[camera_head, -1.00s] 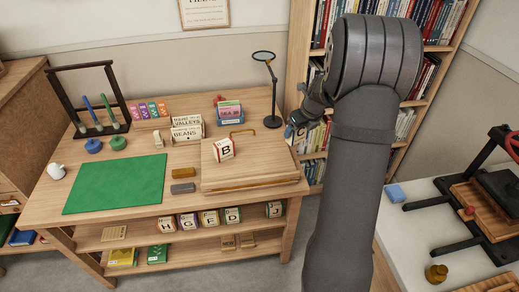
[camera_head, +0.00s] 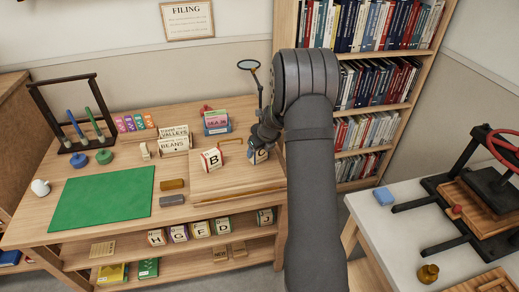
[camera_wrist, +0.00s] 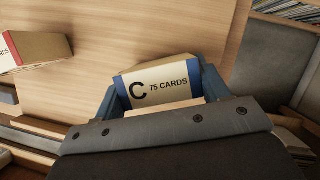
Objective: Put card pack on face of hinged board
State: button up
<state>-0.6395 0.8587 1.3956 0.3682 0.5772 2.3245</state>
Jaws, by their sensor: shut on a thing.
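My gripper (camera_head: 264,145) is shut on a card pack marked C (camera_head: 257,156), near the back right of the hinged board (camera_head: 225,185). In the wrist view the blue fingers of my gripper (camera_wrist: 158,88) sit on either side of the pack (camera_wrist: 168,82), whose label reads "C 75 CARDS". The pale wooden board face (camera_wrist: 130,30) lies beneath and beyond it. I cannot tell whether the pack touches the board. A card pack marked B (camera_head: 211,159) stands on the board to the left, apart from C; it also shows in the wrist view (camera_wrist: 40,48).
A green mat (camera_head: 100,198) and two small blocks lie left of the board. A blue holder with cards (camera_head: 217,123) and a magnifier stand (camera_head: 250,70) are behind it. Several lettered packs sit on the shelf below. A bookshelf rises behind my arm.

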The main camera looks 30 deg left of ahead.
jog(key=shift+f, duration=0.1)
jog(key=o, duration=1)
jog(key=v, duration=1.2)
jog(key=shift+d, duration=0.1)
